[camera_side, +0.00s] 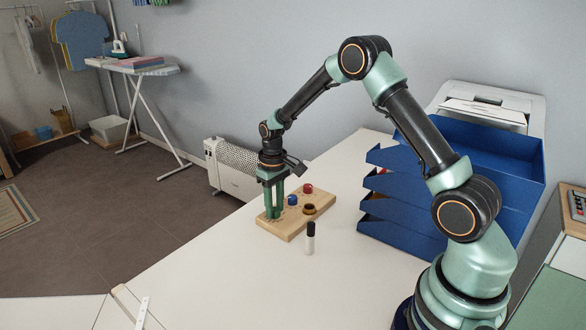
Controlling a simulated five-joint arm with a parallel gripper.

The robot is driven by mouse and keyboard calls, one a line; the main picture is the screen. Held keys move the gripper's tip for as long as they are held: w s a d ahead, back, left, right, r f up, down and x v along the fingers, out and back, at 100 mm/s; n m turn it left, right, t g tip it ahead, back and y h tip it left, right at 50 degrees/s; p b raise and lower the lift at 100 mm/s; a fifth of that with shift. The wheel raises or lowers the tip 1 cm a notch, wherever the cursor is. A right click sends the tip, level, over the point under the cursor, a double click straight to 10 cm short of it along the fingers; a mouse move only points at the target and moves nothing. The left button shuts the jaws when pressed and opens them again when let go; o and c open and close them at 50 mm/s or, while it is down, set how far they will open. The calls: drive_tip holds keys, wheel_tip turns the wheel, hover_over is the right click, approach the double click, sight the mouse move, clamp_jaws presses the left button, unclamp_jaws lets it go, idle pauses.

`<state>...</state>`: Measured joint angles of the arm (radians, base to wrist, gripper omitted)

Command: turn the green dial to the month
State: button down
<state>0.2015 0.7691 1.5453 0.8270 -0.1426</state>
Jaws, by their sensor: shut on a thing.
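A light wooden board (289,233) lies on the white table. It bears a red dial (307,188), a blue dial (292,200) and a brownish-yellow dial (309,209). My gripper (273,214) points straight down at the left part of the board and is shut on the green dial. The green dial is mostly hidden by my green fingers and is hard to tell from them. The month marks and the dial's pointer are too small to read.
A dark-capped white marker (310,238) stands upright just in front of the board. Blue stacked trays (405,215) stand to the right, with a printer (490,100) behind. A white heater (228,172) is beyond the table's left edge. The table's front is mostly clear.

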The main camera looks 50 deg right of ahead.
sight(275, 209)
drive_tip(key=m, duration=0.5)
idle(0.3)
drive_tip(key=c, duration=0.5)
unclamp_jaws()
drive_tip(key=shift+r, duration=0.1)
wheel_tip(275, 209, up, 12)
